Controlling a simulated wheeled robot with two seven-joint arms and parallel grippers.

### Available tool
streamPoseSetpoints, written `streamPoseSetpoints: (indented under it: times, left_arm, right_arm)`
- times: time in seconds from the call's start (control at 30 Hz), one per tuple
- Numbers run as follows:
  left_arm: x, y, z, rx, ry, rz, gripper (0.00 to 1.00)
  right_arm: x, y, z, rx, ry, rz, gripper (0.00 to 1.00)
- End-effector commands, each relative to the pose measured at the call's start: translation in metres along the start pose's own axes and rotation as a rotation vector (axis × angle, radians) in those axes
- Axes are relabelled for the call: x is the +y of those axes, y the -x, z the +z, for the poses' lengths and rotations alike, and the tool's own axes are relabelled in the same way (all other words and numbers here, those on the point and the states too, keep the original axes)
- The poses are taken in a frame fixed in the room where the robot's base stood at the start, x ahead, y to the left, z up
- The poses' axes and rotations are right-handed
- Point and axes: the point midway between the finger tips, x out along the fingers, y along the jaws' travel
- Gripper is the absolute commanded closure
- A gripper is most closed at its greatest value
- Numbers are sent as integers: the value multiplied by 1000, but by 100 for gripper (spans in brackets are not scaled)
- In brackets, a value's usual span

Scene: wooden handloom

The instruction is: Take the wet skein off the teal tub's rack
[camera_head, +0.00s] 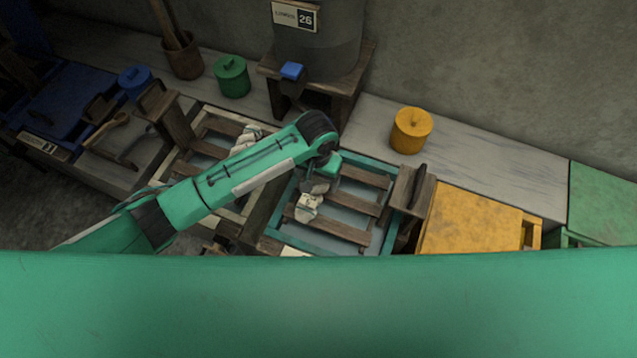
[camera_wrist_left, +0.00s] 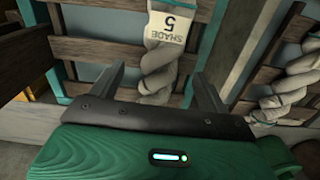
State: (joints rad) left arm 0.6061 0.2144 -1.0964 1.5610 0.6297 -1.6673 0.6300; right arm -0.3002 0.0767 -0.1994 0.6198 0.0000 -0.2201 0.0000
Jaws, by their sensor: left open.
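The teal tub (camera_head: 386,240) stands in the middle of the head view with a rack of brown wooden slats (camera_head: 340,229) across it. A pale twisted skein (camera_head: 307,209) lies on the rack, partly hidden by my left gripper (camera_head: 312,188). In the left wrist view the skein (camera_wrist_left: 158,75) carries a white "SHADE 5" label (camera_wrist_left: 167,27). My left gripper is open above the rack, its two fingers (camera_wrist_left: 158,72) on either side of the skein in that view. My right gripper is not in view.
Another pale skein (camera_head: 247,136) lies on a neighbouring rack to the left and shows in the left wrist view (camera_wrist_left: 288,82). A yellow lidded pot (camera_head: 411,130) stands behind, a yellow tub (camera_head: 468,222) to the right. A grey tank (camera_head: 318,40) stands at the back.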

Motion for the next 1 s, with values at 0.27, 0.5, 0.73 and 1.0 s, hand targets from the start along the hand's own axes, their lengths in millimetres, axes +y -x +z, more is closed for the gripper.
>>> streamPoseSetpoints:
  times: [0.27, 0.5, 0.73, 1.0]
  left_arm:
    - [-1, -36, -3, -3, 1, 0, 22]
    - [-1, -46, -3, -1, 0, 0, 22]
    - [-1, -46, -3, -1, 0, 0, 47]
    - [-1, -45, -3, 0, 0, 0, 74]
  right_arm:
    - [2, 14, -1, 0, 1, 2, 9]
    - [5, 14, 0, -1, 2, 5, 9]
    - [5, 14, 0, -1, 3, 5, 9]
    - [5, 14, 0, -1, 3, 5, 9]
